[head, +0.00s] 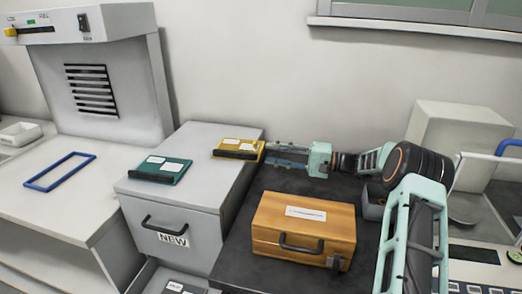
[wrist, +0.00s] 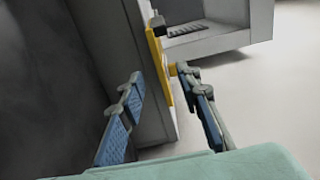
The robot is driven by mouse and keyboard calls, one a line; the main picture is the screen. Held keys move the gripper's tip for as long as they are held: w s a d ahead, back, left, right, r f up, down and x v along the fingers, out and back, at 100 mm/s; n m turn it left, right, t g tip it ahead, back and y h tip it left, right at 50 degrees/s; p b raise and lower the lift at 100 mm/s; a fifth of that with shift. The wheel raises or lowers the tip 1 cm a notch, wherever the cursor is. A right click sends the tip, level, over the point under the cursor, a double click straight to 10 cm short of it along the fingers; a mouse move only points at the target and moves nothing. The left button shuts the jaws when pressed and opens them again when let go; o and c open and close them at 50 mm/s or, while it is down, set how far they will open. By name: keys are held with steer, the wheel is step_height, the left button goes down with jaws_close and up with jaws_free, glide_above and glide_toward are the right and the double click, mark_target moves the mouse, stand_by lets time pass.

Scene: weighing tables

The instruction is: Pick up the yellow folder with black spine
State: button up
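The yellow folder with black spine (head: 238,147) lies flat on top of the grey cabinet, near its back right edge, its black spine toward the front. It has white labels. My gripper (head: 268,154) is open and empty, just right of the folder, its fingers pointing left at it. In the wrist view the folder (wrist: 158,62) shows edge-on beyond the spread fingertips of my gripper (wrist: 160,78), closer to the right finger. I cannot tell whether that finger touches it.
A green folder (head: 160,170) lies on the same grey cabinet (head: 205,165), to the front left. A wooden case (head: 305,230) stands on the dark table, in front of my gripper. A blue frame (head: 60,171) lies on the white bench at left. The wall is behind.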

steer(key=shift+w+a+f+b, duration=0.1)
steer(key=shift+w+a+b, duration=0.15)
steer(key=shift+a, duration=0.35)
steer(key=shift+x, duration=1)
jaws_close()
step_height(320, 180, up, 3)
steer(key=shift+f, duration=0.15)
